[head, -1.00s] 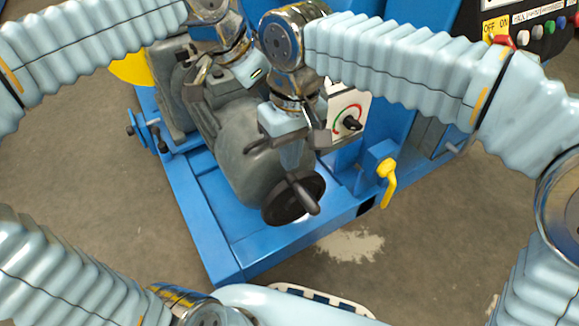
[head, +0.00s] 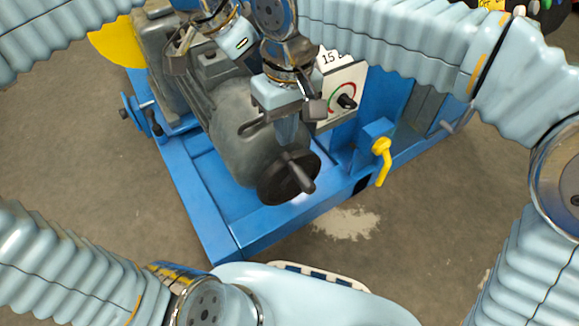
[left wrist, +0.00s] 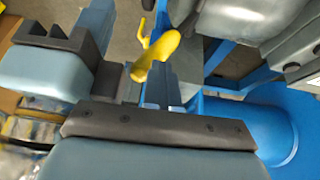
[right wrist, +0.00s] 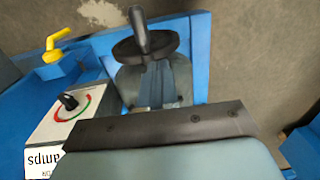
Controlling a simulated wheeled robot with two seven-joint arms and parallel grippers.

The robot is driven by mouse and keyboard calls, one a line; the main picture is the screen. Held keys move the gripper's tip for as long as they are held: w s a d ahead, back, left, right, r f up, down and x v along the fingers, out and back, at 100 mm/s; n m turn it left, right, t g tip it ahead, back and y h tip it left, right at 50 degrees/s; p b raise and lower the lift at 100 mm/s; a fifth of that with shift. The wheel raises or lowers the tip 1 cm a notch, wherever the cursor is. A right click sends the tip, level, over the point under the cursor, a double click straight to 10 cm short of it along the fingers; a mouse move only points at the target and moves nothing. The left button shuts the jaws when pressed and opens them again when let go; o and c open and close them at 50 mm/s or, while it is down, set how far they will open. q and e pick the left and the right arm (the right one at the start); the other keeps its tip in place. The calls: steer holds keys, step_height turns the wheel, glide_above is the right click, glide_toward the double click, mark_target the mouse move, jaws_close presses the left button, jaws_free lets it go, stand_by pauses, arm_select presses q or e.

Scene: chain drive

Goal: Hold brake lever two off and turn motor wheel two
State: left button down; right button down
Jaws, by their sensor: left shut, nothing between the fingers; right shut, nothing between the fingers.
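The black motor wheel (head: 288,178) with its crank handle sits at the near end of a grey motor (head: 235,110). In the right wrist view the wheel (right wrist: 148,48) lies straight ahead. My right gripper (head: 287,125) is shut and empty, over the motor's near end and just behind the wheel, apparently apart from it. A yellow lever (head: 382,158) hangs on the blue frame to the right of the wheel. My left gripper (head: 182,52) is shut and empty above the motor's far part. A yellow lever shape (left wrist: 155,55) shows in the left wrist view; which lever it is I cannot tell.
A white dial panel (head: 342,92) stands to the right of my right gripper. A blue base frame (head: 215,222) surrounds the motor. A blue handwheel (head: 130,112) and a yellow disc (head: 115,42) are at the left. The floor (head: 80,150) beyond the frame is clear.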

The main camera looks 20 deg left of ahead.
arm_select(q)
steer(key=p+v, duration=0.2)
steer(key=v, duration=0.9)
steer(key=shift+a+r, duration=0.3)
steer(key=shift+a, duration=0.15)
